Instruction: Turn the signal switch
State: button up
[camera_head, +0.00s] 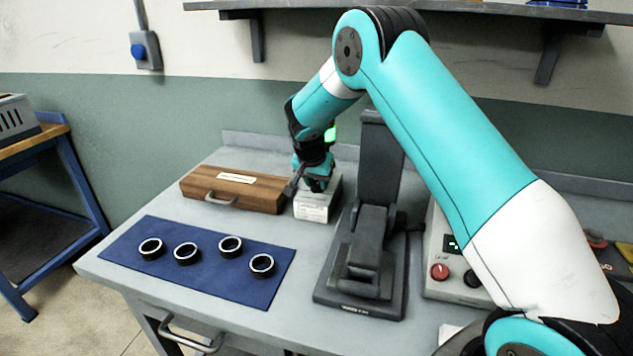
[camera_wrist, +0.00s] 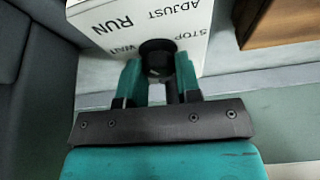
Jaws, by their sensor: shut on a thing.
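The signal switch is a black knob (camera_wrist: 157,50) on a pale box (camera_wrist: 120,22) with the words RUN, ADJUST, STOP and WAIT printed around it in the wrist view. In the head view the box (camera_head: 314,209) stands between the wooden case and the dark machine, and its knob is hidden under my gripper. My gripper (camera_wrist: 158,72) has its two teal fingers closed on either side of the knob. It also shows in the head view (camera_head: 316,184), pointing down at the top of the box. I cannot tell which word the knob points to.
A wooden case (camera_head: 232,190) stands close left of the box. A dark machine stand (camera_head: 366,250) stands close right. Several black rings lie on a blue mat (camera_head: 210,285) in front. A control panel (camera_head: 434,285) with a red knob is further right. A shelf (camera_head: 460,8) hangs above.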

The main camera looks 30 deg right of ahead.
dwell(0.3)
jog(key=o, duration=0.9)
jog(key=b+v, duration=0.2)
jog(key=v, duration=1.5)
jog(key=shift+r, duration=0.25)
jog(key=s+a+n+g+y, duration=0.1)
jog(key=s+a+n, duration=0.4)
jog(key=s, duration=0.7)
jog(key=s+a+n+g+y, duration=0.1)
jog(key=s+a+n+y, duration=0.3)
jog(key=s, duration=0.7)
jog(key=s+a+n+g+y, duration=0.1)
jog(key=s+a+n, duration=0.5)
jog(key=s, duration=0.6)
jog(key=shift+s+a+f+n+y, duration=0.2)
jog(key=shift+n+y, duration=0.25)
jog(key=shift+n, duration=0.05)
jog(key=shift+s+a+f+n+y, duration=0.15)
jog(key=shift+s+f+n+y, duration=0.05)
jog(key=shift+n+y, duration=0.3)
